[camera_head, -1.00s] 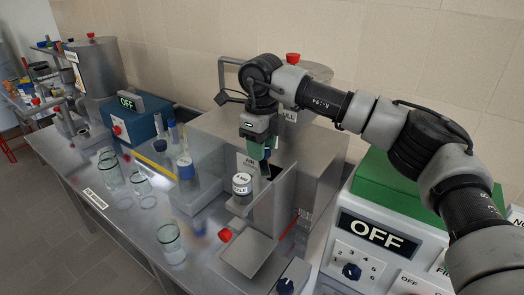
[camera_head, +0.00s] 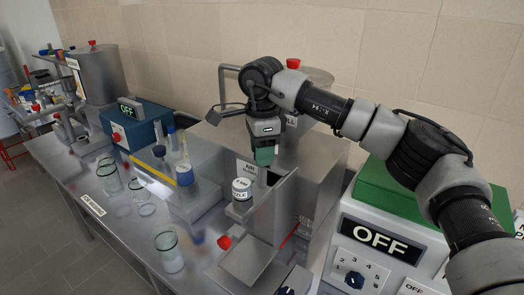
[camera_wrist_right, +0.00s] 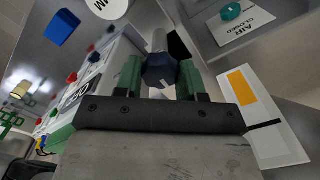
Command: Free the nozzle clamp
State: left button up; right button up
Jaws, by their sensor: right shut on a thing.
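My right gripper (camera_head: 264,158) points down just behind and right of a white-topped cylinder marked as the nozzle (camera_head: 241,188). In the right wrist view, its green fingers (camera_wrist_right: 160,78) are shut on a dark blue faceted knob (camera_wrist_right: 159,70) with a grey metal rod (camera_wrist_right: 158,40) beyond it. The knob may belong to the nozzle clamp; its label does not show. In the head view, the gripper hides the knob. My left gripper is in neither view.
A panel marked AIR CLOSED with a teal knob (camera_wrist_right: 231,11) is close by. An upright metal plate (camera_head: 272,208) stands right of the nozzle. Glass beakers (camera_head: 168,250) stand at the front left. A green-topped box reading OFF (camera_head: 380,240) is at the right.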

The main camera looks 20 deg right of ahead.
jog(key=shift+r+n, duration=0.15)
jog(key=shift+n, duration=0.25)
jog(key=o, duration=0.9)
notch_tip(320, 180, up, 11)
jog(key=shift+f+b, duration=0.2)
jog(key=shift+b, duration=0.75)
